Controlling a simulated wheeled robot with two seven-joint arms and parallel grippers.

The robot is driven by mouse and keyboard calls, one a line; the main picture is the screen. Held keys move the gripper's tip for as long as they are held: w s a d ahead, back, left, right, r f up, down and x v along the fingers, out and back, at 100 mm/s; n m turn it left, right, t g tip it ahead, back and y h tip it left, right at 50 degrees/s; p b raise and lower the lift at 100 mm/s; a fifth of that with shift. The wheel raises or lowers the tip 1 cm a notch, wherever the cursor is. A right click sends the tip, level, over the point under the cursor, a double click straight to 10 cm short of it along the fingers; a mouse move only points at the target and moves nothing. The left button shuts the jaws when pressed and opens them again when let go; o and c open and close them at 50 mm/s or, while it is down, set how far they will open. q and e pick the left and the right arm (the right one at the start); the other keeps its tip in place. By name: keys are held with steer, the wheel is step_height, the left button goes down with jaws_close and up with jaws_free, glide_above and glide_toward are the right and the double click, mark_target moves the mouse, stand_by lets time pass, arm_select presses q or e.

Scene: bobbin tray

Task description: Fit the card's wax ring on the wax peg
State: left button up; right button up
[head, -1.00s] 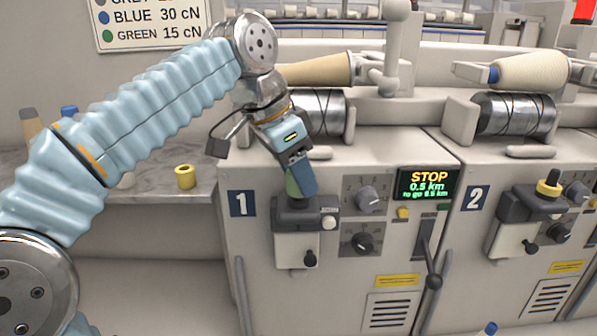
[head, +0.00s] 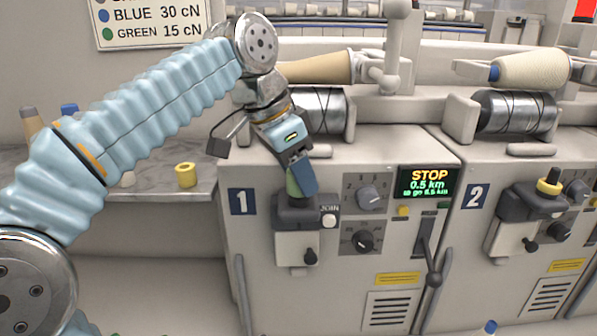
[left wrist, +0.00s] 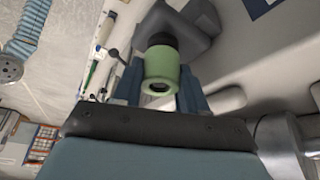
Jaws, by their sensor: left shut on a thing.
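My left gripper (head: 301,178) is shut on a green wax ring (left wrist: 160,72), which sits between its blue fingers in the left wrist view. In the head view the ring shows only as a small green patch beside the fingers. The fingers point down at the dark grey bracket (head: 297,213) on machine 1. In the left wrist view a dark peg (left wrist: 160,40) on the bracket lines up with the ring's far end. I cannot tell whether the ring is around the peg or just above it. My right gripper is not in view.
A yellow ring (head: 186,175) stands on the grey shelf (head: 150,195) at left, with a blue-topped thing (head: 69,109) behind. Machine 2 has a yellow ring (head: 549,182) on its peg. A wall card (head: 150,20) lists blue 30 cN and green 15 cN.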

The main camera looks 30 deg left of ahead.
arm_select(q)
steer(key=shift+f+b, duration=0.3)
steer(key=shift+f, duration=0.15)
steer(key=o, duration=0.7)
steer(key=shift+o, duration=0.2)
steer(key=p+v, duration=0.2)
steer(key=v, duration=0.1)
steer(key=shift+r, duration=0.1)
steer(key=shift+p+v, duration=0.55)
steer(key=shift+v, duration=3.35)
